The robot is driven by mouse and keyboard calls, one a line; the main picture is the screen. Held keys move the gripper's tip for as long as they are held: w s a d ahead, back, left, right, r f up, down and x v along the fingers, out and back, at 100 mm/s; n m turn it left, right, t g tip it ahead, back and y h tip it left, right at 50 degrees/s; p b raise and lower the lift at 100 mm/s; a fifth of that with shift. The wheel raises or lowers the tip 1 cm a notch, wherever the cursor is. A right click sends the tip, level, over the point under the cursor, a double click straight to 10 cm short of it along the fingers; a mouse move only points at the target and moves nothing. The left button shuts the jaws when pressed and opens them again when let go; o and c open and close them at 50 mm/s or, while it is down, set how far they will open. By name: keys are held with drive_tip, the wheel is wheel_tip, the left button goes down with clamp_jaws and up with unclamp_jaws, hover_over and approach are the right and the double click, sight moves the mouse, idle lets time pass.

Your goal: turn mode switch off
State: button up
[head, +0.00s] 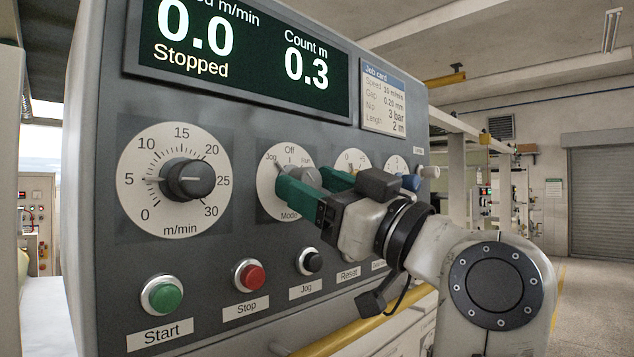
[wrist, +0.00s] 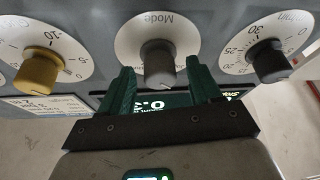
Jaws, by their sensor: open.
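The mode switch is a grey knob (wrist: 158,62) on a round white dial. My gripper (head: 313,184) has two green fingers and is open in front of the panel at this dial. In the wrist view the open gripper (wrist: 159,70) has a finger on each side of the knob, with gaps visible on both sides. The dial appears upside down there.
The large speed knob (head: 187,180) is left of the mode dial. A yellow knob (wrist: 40,68) is on the other side. Green Start (head: 162,296), red Stop (head: 250,276) and black Jog (head: 310,261) buttons lie below. The display (head: 245,50) reads Stopped. A yellow rail (head: 365,325) runs below the panel.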

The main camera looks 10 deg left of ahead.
drive_tip(key=c, duration=1)
drive_tip(key=shift+c, duration=0.2)
drive_tip(key=shift+m+t, duration=0.3)
drive_tip(key=shift+m, duration=0.2)
drive_tip(key=m+t+h+p, duration=0.1)
drive_tip(key=m, duration=0.2)
drive_tip(key=m+t+h+p, duration=0.1)
drive_tip(key=m, duration=0.2)
drive_tip(key=shift+s+a+r, duration=0.15)
drive_tip(key=shift+m+t+h+p, duration=0.45)
drive_tip(key=shift+m+h+p, duration=0.25)
drive_tip(key=shift+m, duration=0.75)
drive_tip(key=shift+m+t+h+p, duration=0.45)
drive_tip(key=shift+m+h+p, duration=0.25)
drive_tip(key=shift+m, duration=0.75)
drive_tip(key=o, duration=1)
